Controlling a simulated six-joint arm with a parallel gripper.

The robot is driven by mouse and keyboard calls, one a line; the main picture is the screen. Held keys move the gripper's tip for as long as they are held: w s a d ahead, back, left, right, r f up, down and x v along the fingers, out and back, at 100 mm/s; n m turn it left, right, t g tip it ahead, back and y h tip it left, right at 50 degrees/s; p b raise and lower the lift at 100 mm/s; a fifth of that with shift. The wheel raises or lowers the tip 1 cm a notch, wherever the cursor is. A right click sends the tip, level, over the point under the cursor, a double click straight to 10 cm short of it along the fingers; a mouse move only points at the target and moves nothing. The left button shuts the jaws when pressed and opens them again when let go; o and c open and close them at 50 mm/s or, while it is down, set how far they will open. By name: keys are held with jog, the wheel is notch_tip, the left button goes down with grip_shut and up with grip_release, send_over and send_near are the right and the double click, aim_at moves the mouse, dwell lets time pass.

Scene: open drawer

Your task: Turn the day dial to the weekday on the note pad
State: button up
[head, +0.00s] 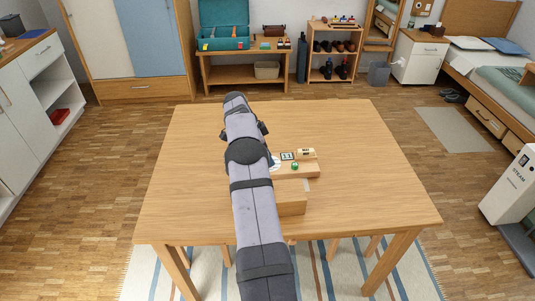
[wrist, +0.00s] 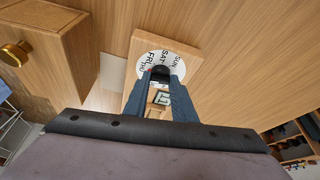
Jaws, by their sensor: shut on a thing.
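The day dial (wrist: 148,60) is a white disc on a wooden base (wrist: 190,42), with SUN, SAT, FRI and THU readable around it. My gripper (wrist: 161,76) is over the dial, its fingers shut on the dark knob (wrist: 161,70) at the middle. The fingers hide the near part of the dial. In the head view the dial (head: 276,163) shows only as a white edge beside my arm. I cannot make out a note pad with a weekday; a blank pale patch (wrist: 112,72) lies beside the base, and I cannot tell what it is.
A framed number card (head: 287,156), a small wooden block (head: 306,153) and a green ball (head: 295,166) are on the base. A wooden box (head: 292,203) stands nearer on the table; a brass knob (wrist: 14,55) shows on wood at left. The table's right side is clear.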

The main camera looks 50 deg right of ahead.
jog(key=shift+w+d+r+m+p, duration=0.15)
jog(key=shift+m+p, duration=0.35)
jog(key=shift+p, duration=0.25)
jog(key=shift+m+g+p, duration=0.4)
jog(key=shift+m+p, duration=0.1)
jog(key=o, duration=1.1)
jog(key=shift+r, duration=0.45)
notch_tip(320, 180, up, 9)
jog(key=p, duration=0.8)
jog(key=shift+f, duration=0.1)
